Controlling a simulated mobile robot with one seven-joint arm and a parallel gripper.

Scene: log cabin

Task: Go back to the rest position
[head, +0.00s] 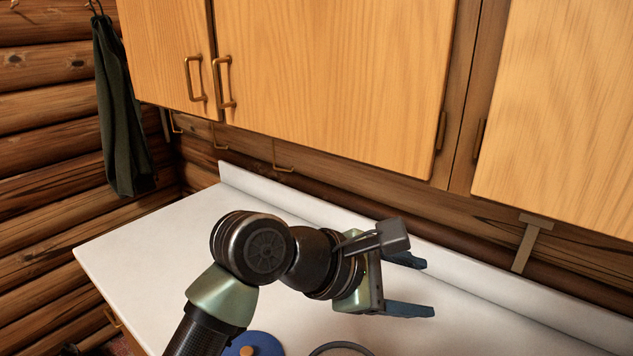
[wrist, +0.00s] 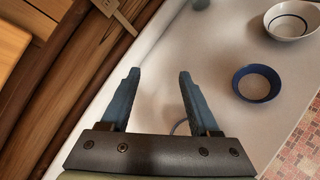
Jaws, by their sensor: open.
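My gripper (head: 418,285) is held above the white counter in the head view, its two blue fingers spread apart and pointing right. In the wrist view my gripper (wrist: 155,78) is open, with nothing between the fingers. Bare countertop shows beyond the fingertips.
The white counter (head: 150,235) runs below wooden wall cabinets (head: 335,75). A blue round thing with a wooden knob (head: 250,345) and a dark ring (head: 340,348) lie at the bottom edge. A blue bowl (wrist: 257,83) and a white bowl (wrist: 291,19) stand on the counter. A dark cloth (head: 122,120) hangs left.

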